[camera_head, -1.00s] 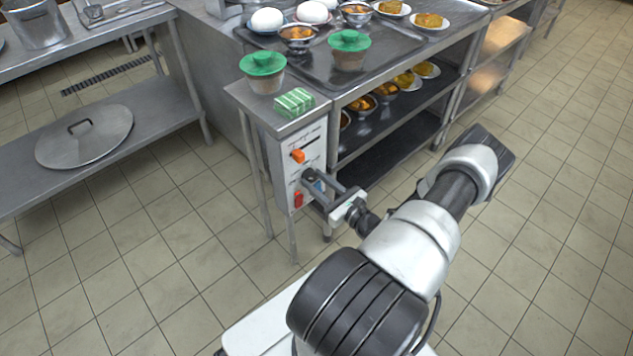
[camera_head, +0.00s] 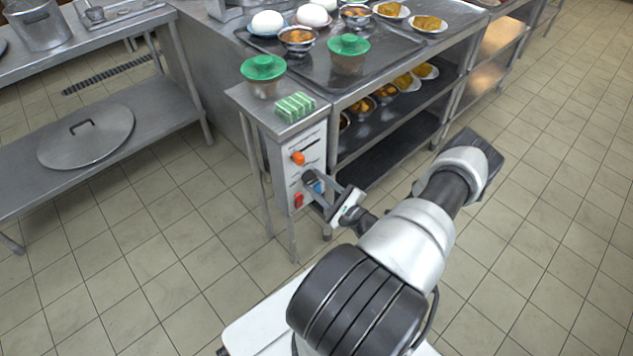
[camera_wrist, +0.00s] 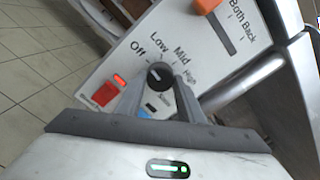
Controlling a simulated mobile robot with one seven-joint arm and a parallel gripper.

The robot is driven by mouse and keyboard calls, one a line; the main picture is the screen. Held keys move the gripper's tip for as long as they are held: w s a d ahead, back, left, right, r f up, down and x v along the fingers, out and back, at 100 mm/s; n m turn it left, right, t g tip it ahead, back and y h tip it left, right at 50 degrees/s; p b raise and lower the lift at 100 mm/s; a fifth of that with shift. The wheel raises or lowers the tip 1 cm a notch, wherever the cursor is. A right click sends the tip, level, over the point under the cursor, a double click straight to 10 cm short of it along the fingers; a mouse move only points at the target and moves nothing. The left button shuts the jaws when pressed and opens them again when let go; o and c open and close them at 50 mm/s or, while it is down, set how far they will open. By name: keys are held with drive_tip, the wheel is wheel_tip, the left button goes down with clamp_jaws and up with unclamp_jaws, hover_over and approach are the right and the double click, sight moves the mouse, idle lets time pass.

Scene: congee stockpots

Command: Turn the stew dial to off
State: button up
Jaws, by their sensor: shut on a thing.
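The stew dial (camera_wrist: 159,76) is a round black knob on a white control panel (camera_wrist: 120,62). Off, Low, Mid and High are printed around it. A small pale mark shows on its face, but I cannot tell surely which word it points at. My gripper (camera_wrist: 157,93) is shut on the dial, with one dark finger on each side. In the head view my gripper (camera_head: 314,182) reaches the panel (camera_head: 312,146) on the counter's end, and its fingers hide most of the dial.
An orange knob (camera_head: 298,158) sits above on the panel, and a red switch (camera_head: 298,200) sits below. A blue part (camera_wrist: 150,109) lies close under the fingers. Green-lidded pots (camera_head: 263,70) and a green striped block (camera_head: 295,105) stand on the counter above. The floor around is clear.

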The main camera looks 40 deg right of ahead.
drive_tip(key=shift+n, duration=0.6)
drive_tip(key=o, duration=1.1)
drive_tip(key=shift+c, duration=0.2)
drive_tip(key=s+d+p, duration=0.1)
drive_tip(key=s+p, duration=0.1)
drive_tip(key=s, duration=1.5)
drive_tip(key=shift+s+d, duration=0.2)
